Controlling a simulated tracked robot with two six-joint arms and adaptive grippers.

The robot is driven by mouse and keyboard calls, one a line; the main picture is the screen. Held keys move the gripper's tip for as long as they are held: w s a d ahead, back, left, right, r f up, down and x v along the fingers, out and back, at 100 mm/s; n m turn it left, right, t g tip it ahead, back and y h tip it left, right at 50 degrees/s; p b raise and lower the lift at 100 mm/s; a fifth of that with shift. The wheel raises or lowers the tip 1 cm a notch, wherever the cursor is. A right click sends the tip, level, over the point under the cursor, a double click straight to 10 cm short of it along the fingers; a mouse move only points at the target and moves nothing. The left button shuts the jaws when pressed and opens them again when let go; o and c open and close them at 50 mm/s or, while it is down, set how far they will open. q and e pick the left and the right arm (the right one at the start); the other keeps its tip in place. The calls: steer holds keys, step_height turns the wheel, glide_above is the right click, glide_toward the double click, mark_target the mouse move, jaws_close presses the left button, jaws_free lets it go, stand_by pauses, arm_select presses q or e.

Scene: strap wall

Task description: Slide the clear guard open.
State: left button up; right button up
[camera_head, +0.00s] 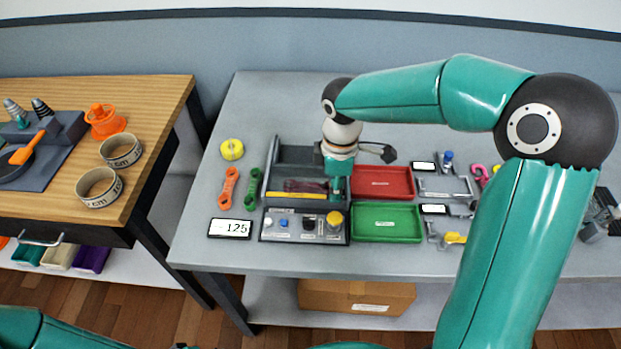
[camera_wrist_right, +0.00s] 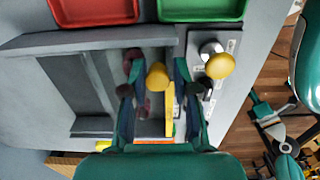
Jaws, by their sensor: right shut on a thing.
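The grey fixture (camera_head: 296,154) stands on the grey bench with a control panel at its front; it also shows in the wrist view (camera_wrist_right: 90,40). The clear guard itself is hard to make out. A yellow knob (camera_wrist_right: 157,76), apparently the guard's handle, sits between the fingers of my right gripper (camera_wrist_right: 156,74). My right gripper (camera_head: 338,186) is shut on it at the right end of the fixture's opening. A yellow strip (camera_head: 297,195) and a dark reddish part (camera_head: 305,185) lie along the opening, left of the gripper.
The control panel (camera_head: 304,226) carries a blue, a black and a yellow button. A red tray (camera_head: 383,182) and a green tray (camera_head: 386,223) stand close on the right. Orange and green links, yellow tape (camera_head: 232,149) and a display (camera_head: 230,229) lie left.

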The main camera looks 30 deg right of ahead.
steer(key=shift+f, duration=0.25)
steer(key=shift+w+d+p, duration=0.85)
steer(key=shift+w+p, duration=0.05)
steer(key=shift+w, duration=0.4)
steer(key=shift+w+d+p, duration=0.85)
steer(key=shift+w, duration=0.5)
steer(key=shift+w+d+p, duration=0.85)
steer(key=shift+w+p, duration=0.05)
steer(key=shift+w, duration=0.4)
steer(key=o, duration=0.6)
steer(key=shift+c, duration=0.2)
steer(key=shift+w, duration=0.15)
steer(key=shift+r, duration=0.1)
